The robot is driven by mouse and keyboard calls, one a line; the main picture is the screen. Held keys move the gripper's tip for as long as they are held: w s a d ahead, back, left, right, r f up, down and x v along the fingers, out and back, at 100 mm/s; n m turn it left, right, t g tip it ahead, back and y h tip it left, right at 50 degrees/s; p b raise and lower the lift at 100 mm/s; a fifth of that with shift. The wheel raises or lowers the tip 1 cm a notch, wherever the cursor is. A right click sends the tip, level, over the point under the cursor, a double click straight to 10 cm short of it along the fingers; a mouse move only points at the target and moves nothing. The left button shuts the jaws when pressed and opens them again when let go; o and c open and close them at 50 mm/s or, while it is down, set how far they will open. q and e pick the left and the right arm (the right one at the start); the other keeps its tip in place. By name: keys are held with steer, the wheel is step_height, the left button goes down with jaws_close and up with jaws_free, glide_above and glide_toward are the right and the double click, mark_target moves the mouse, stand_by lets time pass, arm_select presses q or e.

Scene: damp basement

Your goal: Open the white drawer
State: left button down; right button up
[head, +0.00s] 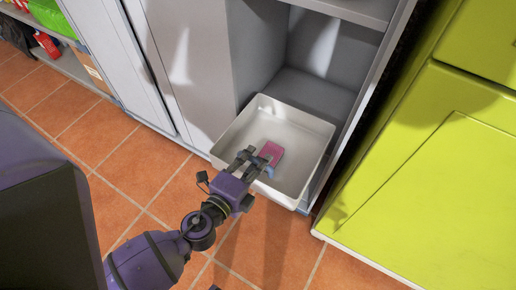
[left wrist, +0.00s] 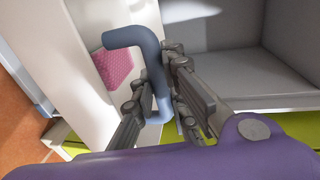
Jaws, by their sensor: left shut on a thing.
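The white drawer (head: 314,122) stands well out of the bottom of the grey cabinet, and its inside shows from above. Its bent blue-grey handle shows large in the left wrist view (left wrist: 150,48), in front of the white drawer wall (left wrist: 80,25). My left gripper (head: 258,161) is at the drawer's near side, with its fingers closed around the handle; they show in the left wrist view (left wrist: 158,98). A pink item (head: 271,152) lies in the drawer, partly hidden by the gripper in the head view.
The grey cabinet (head: 190,45) has a door to the left of the drawer opening. A yellow-green cabinet (head: 430,190) stands close on the right. Orange tiled floor (head: 100,135) is clear at the left. A shelf with several items is at the far upper left.

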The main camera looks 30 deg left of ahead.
steer(key=shift+s, duration=0.1)
arm_select(q)
steer(key=c, duration=1.7)
jaws_free()
steer(key=shift+c, duration=0.2)
arm_select(e)
steer(key=shift+s, duration=0.3)
arm_select(q)
steer(key=shift+s, duration=0.1)
steer(key=s+r, duration=0.2)
steer(key=s, duration=0.9)
steer(key=shift+s+a+r, duration=0.15)
steer(key=shift+s, duration=0.2)
arm_select(e)
steer(key=shift+w, duration=0.25)
steer(key=shift+a, duration=0.1)
